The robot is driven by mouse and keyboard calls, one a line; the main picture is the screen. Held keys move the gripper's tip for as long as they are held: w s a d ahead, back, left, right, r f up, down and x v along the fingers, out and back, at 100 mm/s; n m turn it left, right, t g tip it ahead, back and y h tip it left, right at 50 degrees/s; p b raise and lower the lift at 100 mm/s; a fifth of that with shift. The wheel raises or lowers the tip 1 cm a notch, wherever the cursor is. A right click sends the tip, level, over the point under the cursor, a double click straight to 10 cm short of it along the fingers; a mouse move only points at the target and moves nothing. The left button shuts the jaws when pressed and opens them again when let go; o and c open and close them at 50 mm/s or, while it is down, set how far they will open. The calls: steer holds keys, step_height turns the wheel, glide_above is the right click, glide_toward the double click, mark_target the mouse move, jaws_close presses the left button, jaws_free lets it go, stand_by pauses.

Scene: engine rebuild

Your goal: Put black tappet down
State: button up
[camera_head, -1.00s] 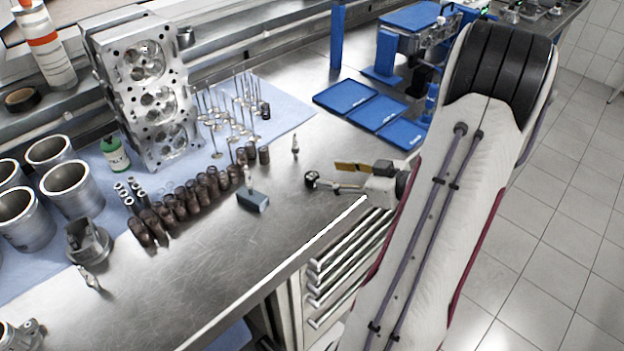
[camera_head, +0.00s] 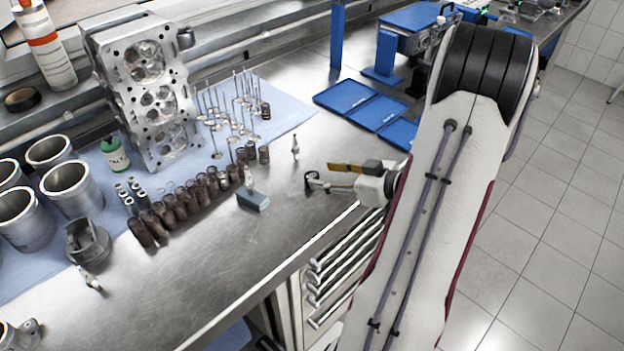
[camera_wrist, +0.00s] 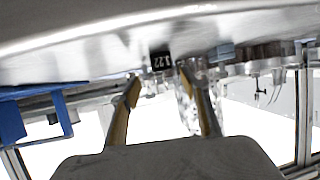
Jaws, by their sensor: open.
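The black tappet (camera_wrist: 160,60) shows in the wrist view as a small dark block with a white "3.22" on it. It is against the steel bench, which fills the top of that view. My gripper (camera_wrist: 158,83) has its two tan fingers spread, with the tappet just beyond and between their tips. In the head view my gripper (camera_head: 326,177) is low over the bench near its front edge. A small dark round piece there, likely the tappet (camera_head: 311,177), is at the fingertips. Its exact contact with the fingers is too small to tell.
A grey-blue block (camera_head: 253,200) and a small upright part (camera_head: 295,147) stand nearby. Blue trays (camera_head: 372,112) are behind.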

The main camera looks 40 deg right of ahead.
mark_target(314, 177)
steer(key=shift+w, duration=0.1)
steer(key=shift+w+a+f, duration=0.3)
steer(key=shift+w+f, duration=0.25)
steer(key=shift+w, duration=0.15)
steer(key=shift+w+a+f, duration=0.25)
steer(key=shift+w+f, duration=0.25)
steer(key=shift+w, duration=0.2)
steer(key=shift+x, duration=0.75)
jaws_close()
steer(key=shift+r, duration=0.15)
steer(key=shift+r, duration=4.9)
